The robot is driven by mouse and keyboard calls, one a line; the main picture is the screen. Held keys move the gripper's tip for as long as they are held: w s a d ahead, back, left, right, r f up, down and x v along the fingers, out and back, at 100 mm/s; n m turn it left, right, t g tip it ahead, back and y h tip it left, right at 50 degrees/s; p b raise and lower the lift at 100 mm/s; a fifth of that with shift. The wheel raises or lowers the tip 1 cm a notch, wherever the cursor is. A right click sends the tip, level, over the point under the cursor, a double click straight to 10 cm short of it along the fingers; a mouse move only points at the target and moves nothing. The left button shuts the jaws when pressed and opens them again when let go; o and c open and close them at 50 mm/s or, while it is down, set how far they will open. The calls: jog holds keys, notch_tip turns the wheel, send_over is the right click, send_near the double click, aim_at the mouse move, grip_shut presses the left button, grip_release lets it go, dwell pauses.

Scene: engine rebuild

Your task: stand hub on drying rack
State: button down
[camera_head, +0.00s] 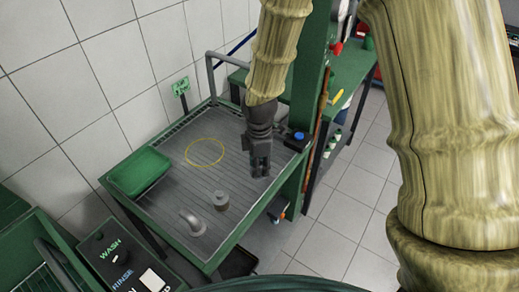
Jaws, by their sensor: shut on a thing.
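My gripper (260,167) hangs fingers down above the right part of the drying rack (222,168), a ribbed grey tray with a green frame. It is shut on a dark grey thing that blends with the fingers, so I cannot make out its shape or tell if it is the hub. A thin yellow ring (204,152) marks an empty patch of the rack, left of my gripper. A grey cylindrical part (221,201) with a narrower top stands on the rack, below and left of my gripper.
A green tray (138,172) sits at the rack's left edge. A small green sign (181,87) stands behind the rack. A dark block with a blue button (298,137) is at the right edge, beside a green post. A WASH/RINSE panel (122,258) is in front.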

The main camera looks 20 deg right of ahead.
jog(key=w+d, duration=0.1)
jog(key=w, duration=0.1)
jog(key=w+d+f+p, duration=0.1)
jog(key=w, duration=0.2)
jog(key=w+d+p, duration=0.1)
jog(key=w, duration=0.1)
jog(key=shift+w+f, duration=0.25)
jog(key=shift+w+d+r, duration=0.1)
jog(key=shift+w+d, duration=0.2)
jog(key=shift+d, duration=0.15)
jog(key=shift+w+f+p, duration=0.3)
jog(key=shift+w+f, duration=0.05)
jog(key=shift+f, duration=0.05)
jog(key=shift+s+f+p, duration=0.2)
jog(key=shift+f+p, duration=0.45)
jog(key=shift+f, duration=0.2)
jog(key=shift+w+f, duration=0.2)
jog(key=shift+f, duration=0.6)
jog(key=shift+s, duration=0.15)
jog(key=c, duration=1.1)
grip_release()
jog(key=shift+f, duration=0.1)
jog(key=shift+o, duration=0.2)
